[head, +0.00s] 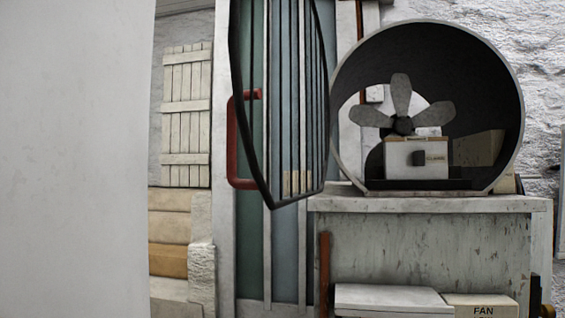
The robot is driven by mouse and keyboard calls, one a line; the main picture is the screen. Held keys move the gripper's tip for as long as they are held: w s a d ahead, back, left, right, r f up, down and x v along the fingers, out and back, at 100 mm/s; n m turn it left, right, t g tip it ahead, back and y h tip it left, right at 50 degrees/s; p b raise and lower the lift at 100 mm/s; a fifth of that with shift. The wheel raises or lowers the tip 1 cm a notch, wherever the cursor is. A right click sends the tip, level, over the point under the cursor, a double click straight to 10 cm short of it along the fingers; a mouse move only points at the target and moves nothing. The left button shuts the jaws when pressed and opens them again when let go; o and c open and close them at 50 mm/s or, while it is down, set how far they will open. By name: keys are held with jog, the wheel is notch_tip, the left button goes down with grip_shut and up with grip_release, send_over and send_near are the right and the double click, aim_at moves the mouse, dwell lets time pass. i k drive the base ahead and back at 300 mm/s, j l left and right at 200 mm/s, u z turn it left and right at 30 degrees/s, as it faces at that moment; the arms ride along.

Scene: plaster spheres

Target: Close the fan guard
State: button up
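The fan guard (325,110) is a dark curved frame with thin vertical bars. It stands swung open to the left of the fan housing (515,115), seen nearly edge-on. A red handle (233,140) shows at the guard's left edge; I cannot tell exactly how it is fixed. The housing is a round dark drum with a pale rim, open toward me. Inside, a grey-bladed fan (402,125) stands at a pale motor box (404,160). My gripper is not in view.
The housing stands on a worn pale bench (420,240). Pale boxes (390,298), one marked FAN, are low in front. A large plain pale surface (70,160) blocks the left side. Behind are a tall green-blue panel (285,250) and a slatted shutter (186,115).

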aim_at(294, 182)
jog(key=j+z, duration=0.25)
jog(key=j, duration=0.4)
jog(key=k+j+z, duration=0.25)
jog(key=j, duration=0.35)
jog(key=i+j, duration=0.05)
jog(key=i, duration=0.05)
